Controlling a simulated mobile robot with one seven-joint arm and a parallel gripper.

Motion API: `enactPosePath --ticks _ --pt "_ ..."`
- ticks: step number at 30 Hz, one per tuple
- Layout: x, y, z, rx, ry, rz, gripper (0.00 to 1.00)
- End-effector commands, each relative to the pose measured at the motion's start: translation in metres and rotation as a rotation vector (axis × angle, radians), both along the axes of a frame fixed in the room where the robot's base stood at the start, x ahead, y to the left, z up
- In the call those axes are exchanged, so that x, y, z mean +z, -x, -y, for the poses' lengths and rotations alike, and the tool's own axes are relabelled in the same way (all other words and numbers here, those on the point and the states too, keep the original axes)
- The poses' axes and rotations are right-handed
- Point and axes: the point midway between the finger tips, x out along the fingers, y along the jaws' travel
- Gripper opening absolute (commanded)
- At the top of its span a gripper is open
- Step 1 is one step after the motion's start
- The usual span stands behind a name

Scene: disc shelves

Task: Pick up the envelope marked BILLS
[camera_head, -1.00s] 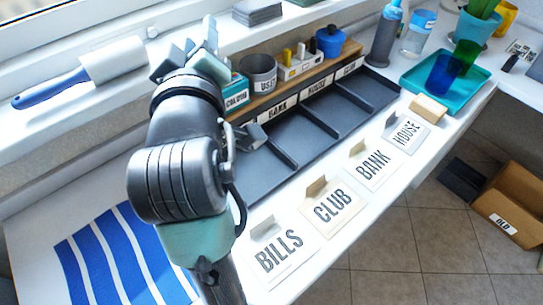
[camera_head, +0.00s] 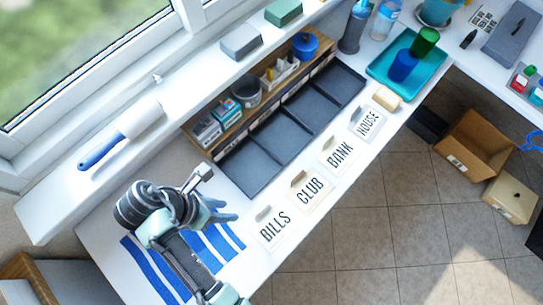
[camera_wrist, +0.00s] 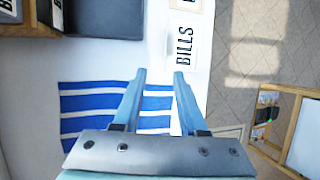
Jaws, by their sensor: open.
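The envelope marked BILLS (camera_head: 274,229) lies flat on the white counter, nearest my arm in a row of white envelopes. In the wrist view the BILLS envelope (camera_wrist: 185,45) lies beyond my fingertips, slightly right of centre. My gripper (camera_head: 226,212) is open and empty, above the blue-striped cloth and left of the envelope, apart from it. In the wrist view my gripper (camera_wrist: 159,72) shows both fingers spread with nothing between them.
Envelopes marked CLUB (camera_head: 311,190), BANK (camera_head: 339,154) and HOUSE (camera_head: 368,122) follow along the counter's front edge. A dark divided tray (camera_head: 262,172) lies behind them. The blue-striped cloth (camera_head: 142,262) lies under my arm. A teal tray with cups (camera_head: 437,85) stands farther right.

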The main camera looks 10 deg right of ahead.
Motion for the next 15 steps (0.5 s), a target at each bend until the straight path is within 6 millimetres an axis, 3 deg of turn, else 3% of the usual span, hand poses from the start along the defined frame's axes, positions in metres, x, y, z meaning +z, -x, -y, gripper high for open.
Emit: enactPosePath --ticks 4,15 --pt "-0.011 0.008 0.008 0.017 0.018 -0.037 0.41" --pt "-0.065 0.005 0.034 0.016 0.016 -0.031 0.41"
